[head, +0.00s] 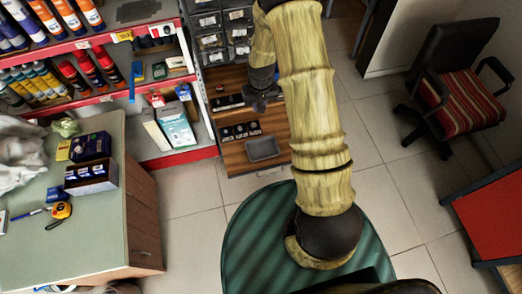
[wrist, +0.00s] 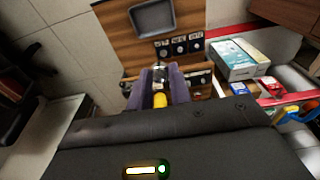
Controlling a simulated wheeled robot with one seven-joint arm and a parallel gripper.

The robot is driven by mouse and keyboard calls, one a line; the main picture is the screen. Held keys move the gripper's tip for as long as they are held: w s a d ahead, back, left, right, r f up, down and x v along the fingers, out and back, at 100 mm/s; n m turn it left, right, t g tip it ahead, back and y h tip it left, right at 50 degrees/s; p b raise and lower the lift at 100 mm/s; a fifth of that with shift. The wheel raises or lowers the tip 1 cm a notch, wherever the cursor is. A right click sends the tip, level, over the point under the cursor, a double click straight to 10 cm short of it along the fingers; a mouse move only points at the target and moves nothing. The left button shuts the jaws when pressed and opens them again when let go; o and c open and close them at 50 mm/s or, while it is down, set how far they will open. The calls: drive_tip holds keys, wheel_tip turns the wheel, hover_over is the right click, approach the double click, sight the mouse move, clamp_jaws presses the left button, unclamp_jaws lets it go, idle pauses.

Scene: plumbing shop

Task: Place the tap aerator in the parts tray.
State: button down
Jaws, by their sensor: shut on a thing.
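My gripper (wrist: 160,80) is shut on a small silver and dark piece, the tap aerator (wrist: 160,73), held between the fingertips in the wrist view. In the head view my gripper (head: 262,104) hangs over the wooden surface, and the aerator cannot be made out there. The parts tray (wrist: 153,18), a shallow grey rectangle, lies on the wood beyond the fingertips in the wrist view. In the head view the parts tray (head: 263,149) is near the front edge, below my gripper, and looks empty. A yellow thing (wrist: 160,100) shows between the fingers; I cannot tell what it is.
Several small dark-framed parts (head: 240,131) lie in a row beside the tray. Small drawers (head: 211,40) stand behind the wooden surface. A shelf with boxes (head: 175,125) is to the left. A green-topped counter (head: 100,225) is nearer left, and a chair (head: 465,95) stands right.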

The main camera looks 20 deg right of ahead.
drive_tip(key=m+b, duration=0.2)
drive_tip(key=b, duration=3)
hover_over(256, 151)
wheel_tip(256, 151, down, 25)
drive_tip(key=shift+s, duration=0.25)
drive_tip(key=shift+r, duration=0.15)
drive_tip(key=shift+f+b, duration=0.55)
drive_tip(key=shift+f, duration=2.55)
drive_tip(key=shift+f+b, duration=0.3)
drive_tip(key=shift+f, duration=1.6)
drive_tip(key=shift+f, duration=0.2)
drive_tip(key=c, duration=1.3)
unclamp_jaws()
drive_tip(key=shift+r, duration=0.1)
